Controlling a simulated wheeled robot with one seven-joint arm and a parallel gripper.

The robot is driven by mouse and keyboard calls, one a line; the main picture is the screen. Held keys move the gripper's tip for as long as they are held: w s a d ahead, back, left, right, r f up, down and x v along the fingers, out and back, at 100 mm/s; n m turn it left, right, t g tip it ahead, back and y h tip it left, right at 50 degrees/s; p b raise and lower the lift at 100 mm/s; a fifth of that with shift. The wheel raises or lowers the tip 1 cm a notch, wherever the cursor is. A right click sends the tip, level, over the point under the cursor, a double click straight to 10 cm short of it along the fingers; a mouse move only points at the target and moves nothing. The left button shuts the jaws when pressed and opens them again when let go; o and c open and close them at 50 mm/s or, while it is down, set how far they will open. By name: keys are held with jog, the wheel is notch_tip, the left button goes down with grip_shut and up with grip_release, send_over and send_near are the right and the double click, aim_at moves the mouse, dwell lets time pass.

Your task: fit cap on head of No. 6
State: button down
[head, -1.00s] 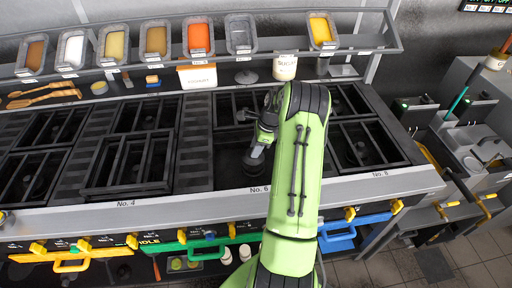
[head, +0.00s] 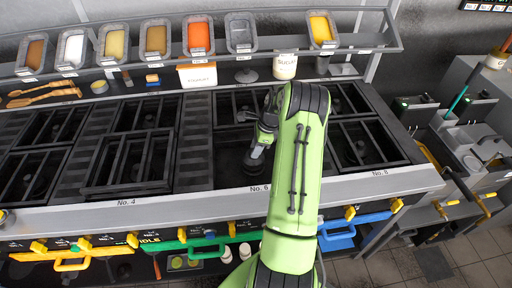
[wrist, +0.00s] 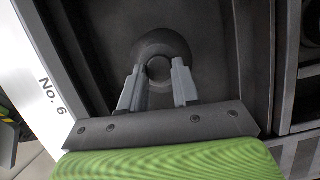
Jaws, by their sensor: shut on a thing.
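My gripper (wrist: 158,90) is over the well marked No. 6 (head: 260,189), its fingers closed in around the small round middle of a dark round cap (wrist: 160,47). In the head view my gripper (head: 256,160) points down into this well, just behind the front rail. The cap looks level, and its dark colour blends with the well floor. The burner head of No. 6 is hidden under the cap and gripper, so I cannot tell whether the cap touches it or how it is seated.
Black grates (head: 130,162) cover neighbouring wells; the front No. 6 well shows no grate around my gripper. A shelf with food pans (head: 198,38) runs along the back. A steel front rail (head: 150,205) with yellow, green and blue handles below borders the near side.

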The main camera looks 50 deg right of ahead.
jog(key=shift+f+b, duration=0.5)
jog(key=shift+f, duration=0.5)
jog(key=c, duration=0.8)
grip_release()
jog(key=shift+o, duration=0.2)
jog(key=shift+r, duration=0.1)
jog(key=p+v, duration=0.6)
jog(key=v, duration=0.1)
jog(key=shift+r, duration=0.4)
jog(key=shift+s+d, duration=0.1)
